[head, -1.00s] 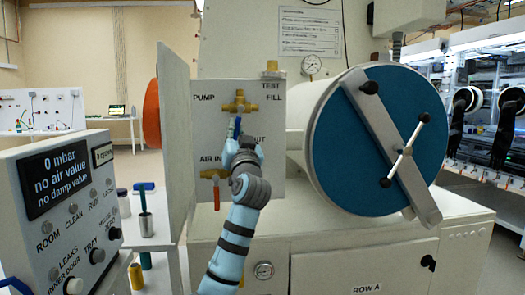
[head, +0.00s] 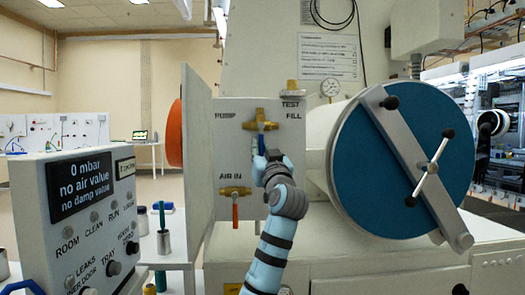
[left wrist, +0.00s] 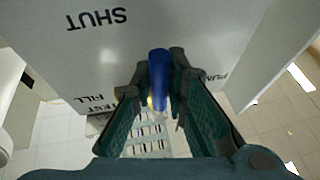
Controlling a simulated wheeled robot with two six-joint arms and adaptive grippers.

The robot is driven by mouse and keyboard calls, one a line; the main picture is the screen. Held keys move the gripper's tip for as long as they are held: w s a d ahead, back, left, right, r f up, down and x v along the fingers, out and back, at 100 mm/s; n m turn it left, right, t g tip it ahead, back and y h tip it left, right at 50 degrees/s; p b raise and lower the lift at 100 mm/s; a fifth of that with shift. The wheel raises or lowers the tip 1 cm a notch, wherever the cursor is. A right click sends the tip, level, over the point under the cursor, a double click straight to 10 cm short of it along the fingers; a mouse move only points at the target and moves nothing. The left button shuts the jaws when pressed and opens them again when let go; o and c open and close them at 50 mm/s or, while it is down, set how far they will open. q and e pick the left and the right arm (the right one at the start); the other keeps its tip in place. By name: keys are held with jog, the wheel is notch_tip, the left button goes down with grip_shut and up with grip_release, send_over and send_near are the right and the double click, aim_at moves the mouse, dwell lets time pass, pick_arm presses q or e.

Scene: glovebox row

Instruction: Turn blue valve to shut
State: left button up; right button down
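The blue valve is a brass fitting (head: 260,126) on the white panel, between the PUMP and FILL labels. Its blue handle (head: 261,143) hangs downward in the head view. In the left wrist view the blue handle (left wrist: 159,76) stands between the fingers of my left gripper (left wrist: 158,78), which look closed against its sides. My left gripper (head: 262,160) hides the lower part of the handle in the head view. The SHUT label (left wrist: 97,19) shows upside down in the left wrist view. My right gripper is not in view.
A brass AIR IN valve with a red handle (head: 235,212) sits lower on the panel. A white side plate (head: 199,160) stands left of it. A large blue round door (head: 350,160) with a clamp bar is close on the right. A control box (head: 85,215) stands at left.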

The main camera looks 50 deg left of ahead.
pick_arm(q)
jog(key=shift+o, duration=1.3)
jog(key=v, duration=1.2)
jog(key=shift+w, duration=0.1)
